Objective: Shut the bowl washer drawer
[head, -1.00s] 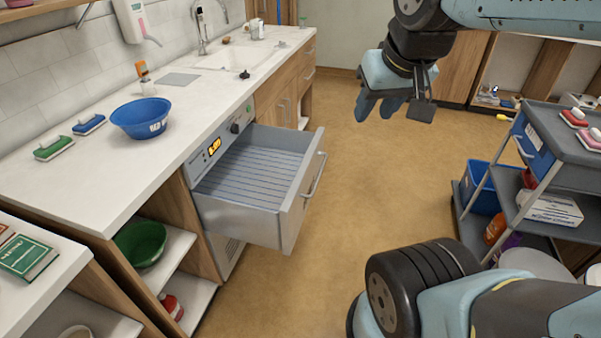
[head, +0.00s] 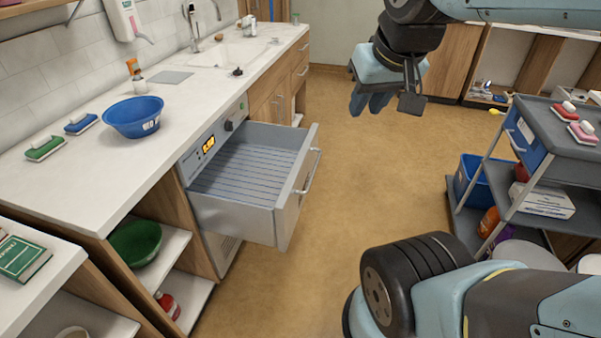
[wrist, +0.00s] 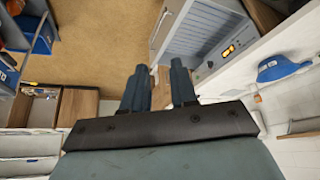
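The bowl washer drawer (head: 247,176) is pulled well out of the grey washer under the counter and looks empty, with a ribbed floor. Its front panel (head: 291,203) carries a bar handle (head: 311,171) and faces right. The washer panel has a lit orange display (head: 208,145) and a dark knob. The washer and drawer also show upside down at the top of the wrist view (wrist: 182,38). My gripper (head: 369,103) hangs in the air to the right of and beyond the drawer, touching nothing. In the wrist view its two fingers (wrist: 160,75) are apart with nothing between them.
A blue bowl (head: 134,118) and two brushes stand on the white counter (head: 110,185). A green bowl (head: 134,243) sits on an open shelf left of the washer. A grey trolley (head: 563,138) with supplies stands at right. Floor between drawer and trolley is clear.

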